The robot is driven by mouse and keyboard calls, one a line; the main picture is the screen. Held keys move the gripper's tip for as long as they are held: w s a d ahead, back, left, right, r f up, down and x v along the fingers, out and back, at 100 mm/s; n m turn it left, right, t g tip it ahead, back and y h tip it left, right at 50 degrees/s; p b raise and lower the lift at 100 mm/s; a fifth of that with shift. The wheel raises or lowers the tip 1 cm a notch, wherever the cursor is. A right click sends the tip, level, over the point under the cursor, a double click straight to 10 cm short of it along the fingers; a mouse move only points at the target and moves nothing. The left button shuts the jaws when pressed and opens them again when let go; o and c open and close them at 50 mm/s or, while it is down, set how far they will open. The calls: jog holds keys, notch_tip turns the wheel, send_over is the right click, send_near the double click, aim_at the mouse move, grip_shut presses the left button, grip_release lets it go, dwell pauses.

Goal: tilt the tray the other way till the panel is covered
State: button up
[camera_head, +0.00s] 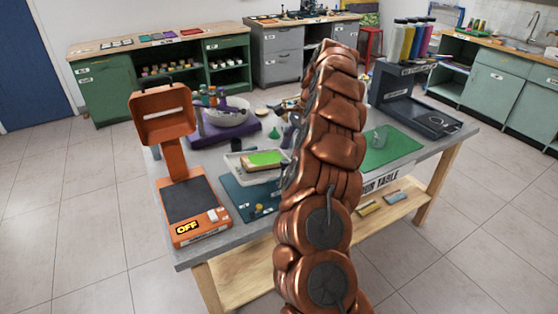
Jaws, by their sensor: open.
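A white tray (235,170) lies on the blue-green mat (231,195) near the middle of the grey table. In it is a panel with a bright green top (263,159) and a wood-coloured edge; bare tray shows at its left. I cannot tell any tilt of the tray at this size. My copper arm rises in front of the table and hides what is just right of the tray. My gripper is hidden behind the arm; a dark shape at the arm's left edge is too unclear to name.
An orange device (164,115) with a dark plate and an OFF label stands left of the tray. A white bowl (228,111) on purple stands behind. A green mat (398,150) with a clear cup (380,137) and a dark stand (398,90) are at the right.

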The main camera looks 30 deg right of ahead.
aim_at(284, 161)
jog(key=shift+p+x, duration=0.5)
jog(key=shift+x, duration=1.4)
jog(key=shift+a, duration=0.15)
jog(key=shift+r, duration=0.1)
grip_shut()
